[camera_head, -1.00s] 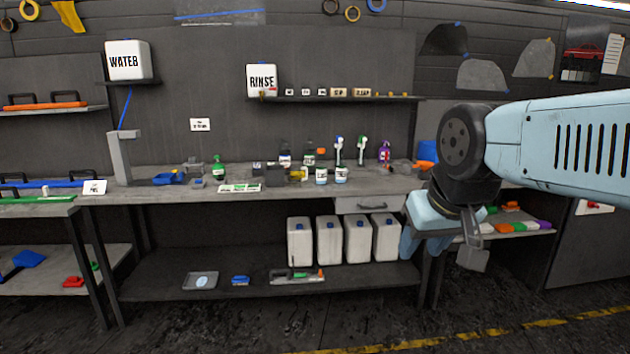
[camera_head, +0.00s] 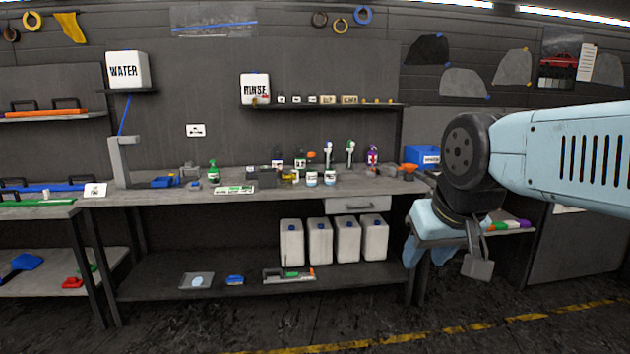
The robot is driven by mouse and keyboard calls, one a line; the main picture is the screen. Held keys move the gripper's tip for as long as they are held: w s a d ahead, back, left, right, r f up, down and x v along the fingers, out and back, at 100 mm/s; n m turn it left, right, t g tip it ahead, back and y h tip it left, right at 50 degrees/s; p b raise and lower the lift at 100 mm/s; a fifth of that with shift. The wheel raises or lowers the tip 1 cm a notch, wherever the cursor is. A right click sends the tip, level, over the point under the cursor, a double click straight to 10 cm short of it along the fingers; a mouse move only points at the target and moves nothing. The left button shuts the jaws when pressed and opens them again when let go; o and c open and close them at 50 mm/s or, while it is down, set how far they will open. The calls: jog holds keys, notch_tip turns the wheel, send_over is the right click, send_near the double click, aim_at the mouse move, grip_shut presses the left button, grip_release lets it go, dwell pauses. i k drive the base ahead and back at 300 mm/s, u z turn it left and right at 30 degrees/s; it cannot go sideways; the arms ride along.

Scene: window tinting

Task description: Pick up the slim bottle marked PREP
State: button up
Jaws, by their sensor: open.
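A group of small bottles stands on the workbench (camera_head: 130,193). None carries a label I can read as PREP. Among them are a green spray bottle (camera_head: 213,173), a dark bottle with a white label (camera_head: 300,160), two white-labelled jars (camera_head: 311,179) (camera_head: 330,178), slim white-and-green spray bottles (camera_head: 327,152) (camera_head: 350,152) and a purple bottle (camera_head: 373,156).
A shelf (camera_head: 390,105) with a RINSE container (camera_head: 255,88) hangs above the bench. A WATER container (camera_head: 127,70) is at upper left. White jugs (camera_head: 320,241) stand on the lower shelf. A blue bin (camera_head: 424,157) is at the right. The floor in front is clear.

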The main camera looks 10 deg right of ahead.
aim_at(329, 165)
jog(key=z, duration=0.1)
jog(key=i, duration=0.9)
jog(key=u, duration=0.1)
